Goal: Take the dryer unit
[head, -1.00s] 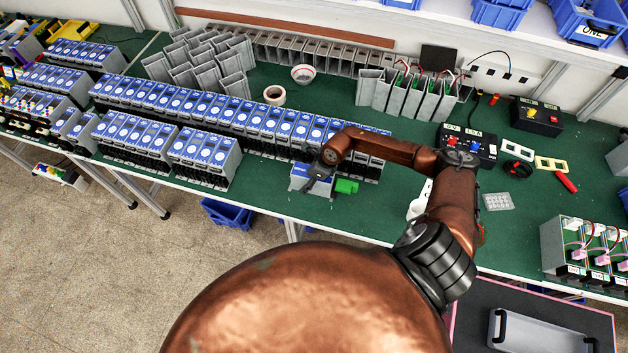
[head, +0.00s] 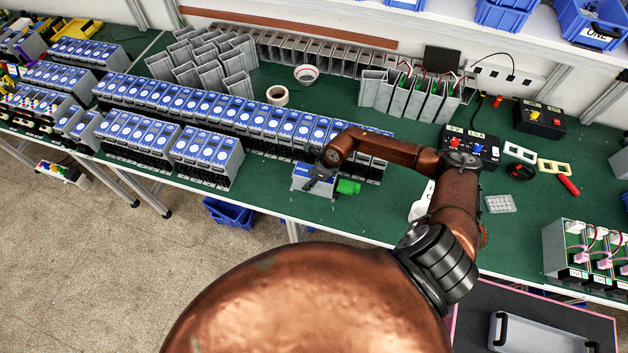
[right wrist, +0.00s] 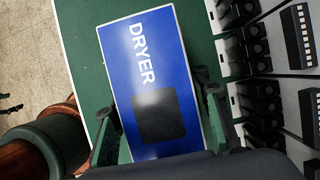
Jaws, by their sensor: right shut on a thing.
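The dryer unit (head: 300,184) is a small grey box with a blue face, near the front edge of the green workbench in the head view. In the right wrist view its blue label reads DRYER (right wrist: 143,52) above a dark square window. My right gripper (right wrist: 160,112) is shut on the dryer unit, with one finger along each long side. In the head view my right gripper (head: 322,178) comes down over the unit and partly hides it. My left gripper is not in view.
A long row of blue-faced units (head: 212,112) stands just behind, with another group (head: 208,155) to the left. Power boxes (head: 472,146) and loose parts lie to the right. A grey tray (head: 545,336) sits at the lower right. Bare bench (head: 262,190) lies left of the dryer unit.

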